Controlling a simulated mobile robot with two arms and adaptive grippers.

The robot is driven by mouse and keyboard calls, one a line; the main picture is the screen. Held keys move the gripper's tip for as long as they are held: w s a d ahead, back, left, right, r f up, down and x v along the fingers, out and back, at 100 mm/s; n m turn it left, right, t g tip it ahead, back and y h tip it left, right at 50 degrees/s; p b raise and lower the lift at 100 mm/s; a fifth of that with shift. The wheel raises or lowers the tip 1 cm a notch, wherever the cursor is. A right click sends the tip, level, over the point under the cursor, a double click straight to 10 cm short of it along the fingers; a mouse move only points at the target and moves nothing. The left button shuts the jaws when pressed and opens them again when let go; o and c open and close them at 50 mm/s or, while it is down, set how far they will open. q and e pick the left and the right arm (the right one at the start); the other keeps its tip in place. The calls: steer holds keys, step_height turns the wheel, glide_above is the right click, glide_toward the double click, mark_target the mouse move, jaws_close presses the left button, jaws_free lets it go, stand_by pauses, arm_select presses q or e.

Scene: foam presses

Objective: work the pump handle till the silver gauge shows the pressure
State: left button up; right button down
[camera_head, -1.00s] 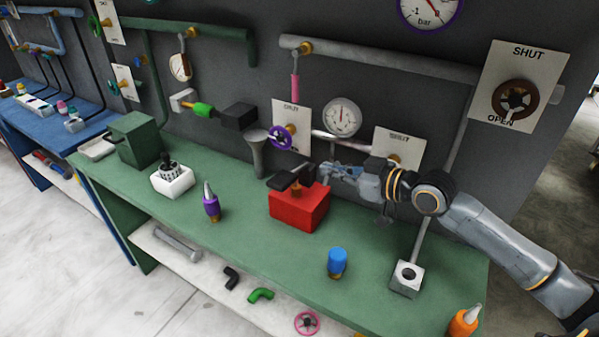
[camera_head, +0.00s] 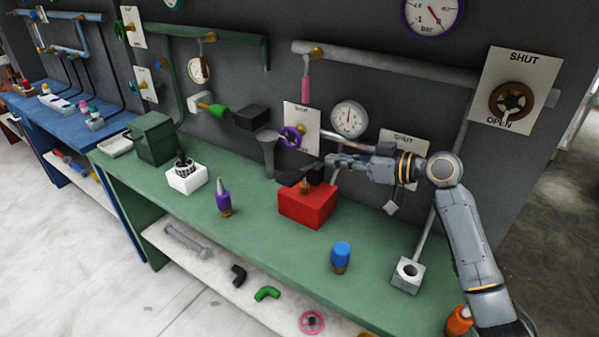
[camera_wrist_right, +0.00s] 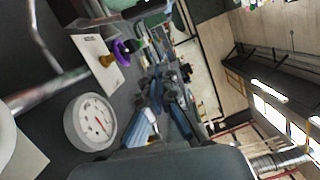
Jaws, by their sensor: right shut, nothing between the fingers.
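The red pump block (camera_head: 307,206) sits on the green bench (camera_head: 255,235), with a dark handle (camera_head: 294,177) on a short brass stem above it. My right gripper (camera_head: 328,161) is shut and empty at the handle's right end; I cannot tell whether it touches. Its fingers also show in the right wrist view (camera_wrist_right: 168,105). The silver gauge (camera_head: 349,118) hangs on the wall behind the pump, its needle roughly upright; the reading is too small to tell. The gauge also shows in the right wrist view (camera_wrist_right: 90,122). My left gripper is not in view.
A purple handwheel (camera_head: 291,137) is on the wall left of the gauge. A purple-tipped bottle (camera_head: 223,198), a blue-capped piece (camera_head: 341,256) and a grey block with a rod (camera_head: 407,275) stand on the bench. The bench front is mostly clear.

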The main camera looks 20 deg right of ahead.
steer(key=p, duration=0.4)
glide_above(299, 178)
steer(key=f, duration=0.2)
step_height(299, 178, down, 3)
steer(key=shift+s+f+p, duration=0.1)
steer(key=shift+p, duration=0.45)
steer(key=shift+f, duration=0.55)
